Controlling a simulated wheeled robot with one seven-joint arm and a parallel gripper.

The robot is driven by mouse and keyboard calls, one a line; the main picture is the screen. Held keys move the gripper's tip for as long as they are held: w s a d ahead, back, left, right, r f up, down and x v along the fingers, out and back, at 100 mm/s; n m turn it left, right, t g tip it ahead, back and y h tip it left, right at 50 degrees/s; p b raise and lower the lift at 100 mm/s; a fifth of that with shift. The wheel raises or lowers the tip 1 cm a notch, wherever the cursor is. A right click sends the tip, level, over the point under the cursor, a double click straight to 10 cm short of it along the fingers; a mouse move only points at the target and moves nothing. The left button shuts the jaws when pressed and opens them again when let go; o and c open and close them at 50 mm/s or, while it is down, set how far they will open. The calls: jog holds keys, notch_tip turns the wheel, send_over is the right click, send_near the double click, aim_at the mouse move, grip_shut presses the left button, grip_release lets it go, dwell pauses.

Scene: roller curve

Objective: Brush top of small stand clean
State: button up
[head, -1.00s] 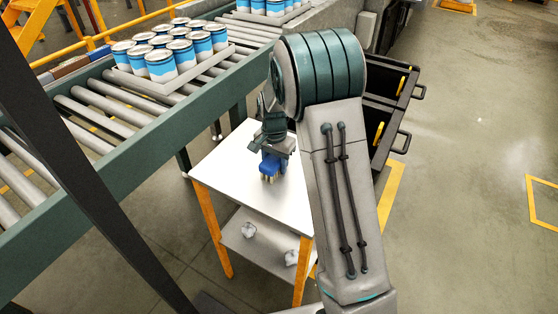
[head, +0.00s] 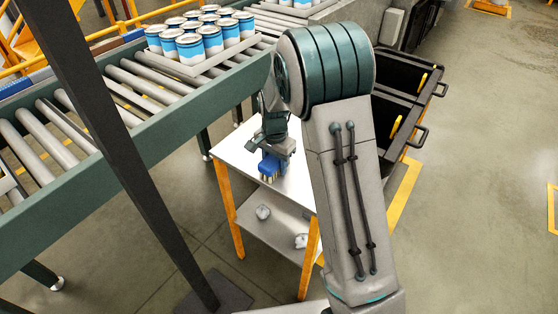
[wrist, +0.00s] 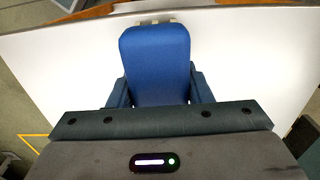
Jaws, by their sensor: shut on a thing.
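The small stand has a white top (head: 297,192) and orange legs. My gripper (head: 273,158) is over the top in the head view, shut on a blue brush (head: 267,168) with pale bristles pointing down. The bristles appear at or close to the top's surface near its near-left edge; exact contact cannot be told. In the wrist view the blue brush (wrist: 156,62) sits between the fingers of my gripper (wrist: 158,92), with the white top (wrist: 70,75) around it. No dirt shows on the visible top; my arm hides its right part.
The lower shelf (head: 272,225) holds two crumpled pale lumps. A roller conveyor (head: 125,100) with a tray of blue-and-white cans (head: 200,42) runs behind and left. A dark post (head: 120,150) crosses the left. Floor at right is clear.

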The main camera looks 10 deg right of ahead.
notch_tip(320, 180, up, 2)
jog(key=shift+w+r+p, duration=0.1)
jog(key=shift+r+p, duration=0.15)
jog(key=shift+p, duration=0.05)
jog(key=shift+d+r+p, duration=0.1)
jog(key=shift+r+p, duration=0.45)
jog(key=shift+r, duration=0.1)
jog(key=shift+r+p, duration=1.45)
jog(key=shift+r, duration=0.7)
